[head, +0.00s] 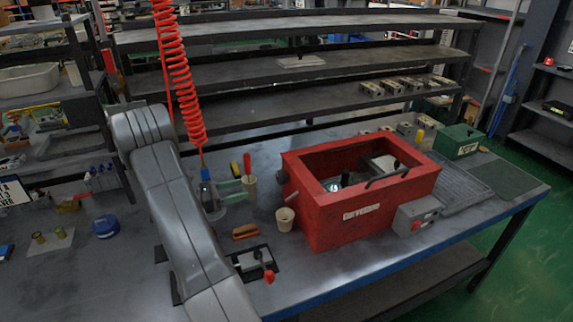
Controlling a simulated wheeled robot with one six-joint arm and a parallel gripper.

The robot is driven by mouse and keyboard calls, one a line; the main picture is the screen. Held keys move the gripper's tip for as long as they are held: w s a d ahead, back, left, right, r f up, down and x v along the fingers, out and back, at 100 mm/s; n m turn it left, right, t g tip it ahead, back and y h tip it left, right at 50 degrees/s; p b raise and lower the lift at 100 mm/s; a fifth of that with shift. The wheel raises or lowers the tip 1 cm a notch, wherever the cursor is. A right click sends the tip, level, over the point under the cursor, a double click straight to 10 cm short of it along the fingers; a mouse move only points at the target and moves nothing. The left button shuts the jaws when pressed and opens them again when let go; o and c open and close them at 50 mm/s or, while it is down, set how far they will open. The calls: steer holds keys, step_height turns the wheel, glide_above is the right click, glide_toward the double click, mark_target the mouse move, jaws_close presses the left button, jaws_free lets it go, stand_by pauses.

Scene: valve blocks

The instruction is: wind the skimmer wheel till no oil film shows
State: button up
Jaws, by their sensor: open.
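A red open-topped tank (345,222) stands on the bench right of centre. A small dark round part (282,177) sits at its left wall with a pale peg below it. I cannot tell whether this is the skimmer wheel. Inside the tank are a pale block (382,163), a dark bar (387,178) and a dark knob (345,179). Most of the tank's floor is hidden, and I cannot tell whether an oil film shows. My gripper (233,191) seems to be the pair of green fingers left of the tank. They are apart and empty, pointing right.
A cup (249,187) with a red-and-yellow tool stands close to the fingers. A beige cup (285,218) stands by the tank's left front. A red coiled hose (178,80) hangs by my arm. A clamp with red knob (268,273) lies in front. A grey box (417,214) adjoins the tank's right front.

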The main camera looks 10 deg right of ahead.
mark_target(278, 179)
steer(key=w+d+p, duration=0.1)
steer(key=d, duration=0.3)
steer(key=w+d+p, duration=0.1)
steer(key=d, duration=0.4)
steer(key=w+d+p, duration=0.1)
steer(key=d, duration=0.3)
steer(key=shift+d+r, duration=0.15)
steer(key=shift+d, duration=0.25)
steer(key=c, duration=1)
steer(key=shift+o, duration=0.2)
steer(key=shift+b, duration=0.35)
